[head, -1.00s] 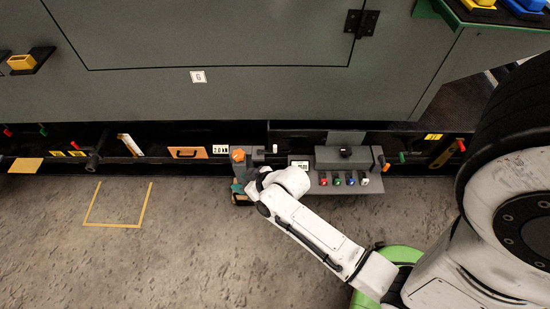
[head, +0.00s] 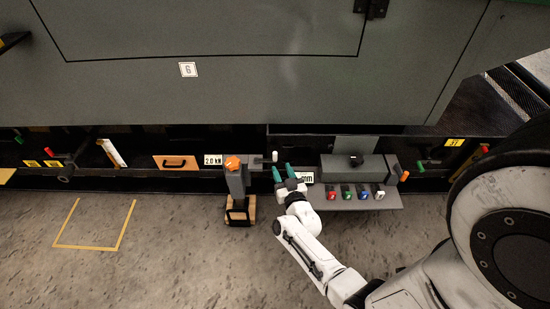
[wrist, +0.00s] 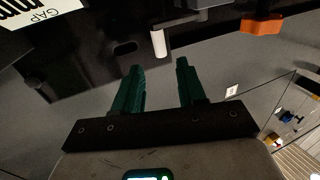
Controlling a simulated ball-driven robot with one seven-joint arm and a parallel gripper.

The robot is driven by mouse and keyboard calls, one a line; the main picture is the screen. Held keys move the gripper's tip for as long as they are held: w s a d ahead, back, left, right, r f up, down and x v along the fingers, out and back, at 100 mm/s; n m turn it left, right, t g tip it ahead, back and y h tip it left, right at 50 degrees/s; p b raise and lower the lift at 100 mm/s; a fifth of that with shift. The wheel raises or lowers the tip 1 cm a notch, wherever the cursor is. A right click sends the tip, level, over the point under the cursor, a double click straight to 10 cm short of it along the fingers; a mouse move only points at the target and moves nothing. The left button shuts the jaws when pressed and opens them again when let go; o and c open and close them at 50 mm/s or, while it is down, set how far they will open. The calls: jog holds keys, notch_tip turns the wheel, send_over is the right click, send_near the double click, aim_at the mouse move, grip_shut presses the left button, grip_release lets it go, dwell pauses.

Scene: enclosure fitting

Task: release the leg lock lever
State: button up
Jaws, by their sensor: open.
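A small lever with a white grip (head: 275,157) sticks out beside a grey post (head: 236,184) with an orange knob (head: 233,163) on top. I take it to be the leg lock lever, though no label on it is readable. In the wrist view the white grip (wrist: 158,42) stands beyond the fingertips, roughly between them. My gripper (head: 282,171) has green fingers, open and empty, just below and right of the grip in the head view. The fingers (wrist: 159,80) appear apart from the grip. The orange knob also shows in the wrist view (wrist: 262,26).
The post stands on a wooden block (head: 240,213) on the floor. Right of my gripper is a grey shelf (head: 385,201) with several coloured buttons. The grey enclosure (head: 250,95) overhangs above. Open floor lies to the left.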

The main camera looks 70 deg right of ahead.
aim_at(276, 156)
jog(key=b+x, duration=0.3)
jog(key=x, duration=0.5)
jog(key=shift+w+d, duration=0.15)
jog(key=shift+w, duration=0.05)
grip_shut()
